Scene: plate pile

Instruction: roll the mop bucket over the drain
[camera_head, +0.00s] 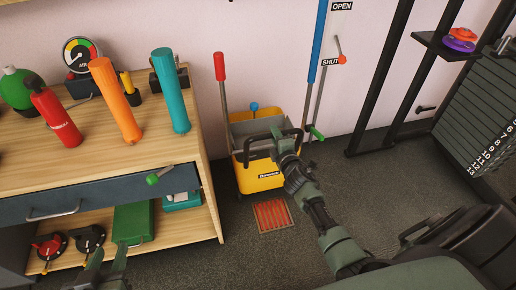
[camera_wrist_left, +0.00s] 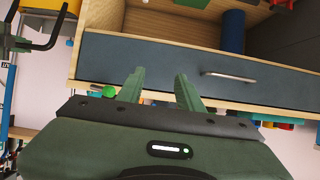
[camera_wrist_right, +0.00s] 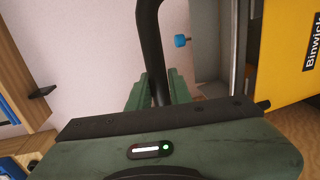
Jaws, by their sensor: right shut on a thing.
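The yellow mop bucket (camera_head: 260,178) stands upright on the floor near the wall, right of the wooden workbench. The drain (camera_head: 273,216), a square grate with red bars, lies on the floor just in front of the bucket and is uncovered. My right gripper (camera_head: 277,137) is shut on the bucket's black handle (camera_wrist_right: 149,35), which passes between its fingers in the right wrist view. The bucket's yellow side (camera_wrist_right: 285,65) shows there at the right. My left gripper (camera_head: 108,256) is open and empty, low in front of the workbench. The bucket's wheels are hidden.
The workbench (camera_head: 205,190) stands close on the bucket's left, with a drawer (camera_head: 70,207). A red-handled tool (camera_head: 220,70) and a blue pole (camera_head: 318,45) stand by the bucket. A weight rack (camera_head: 478,140) is at the right. Floor around the drain's near side is clear.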

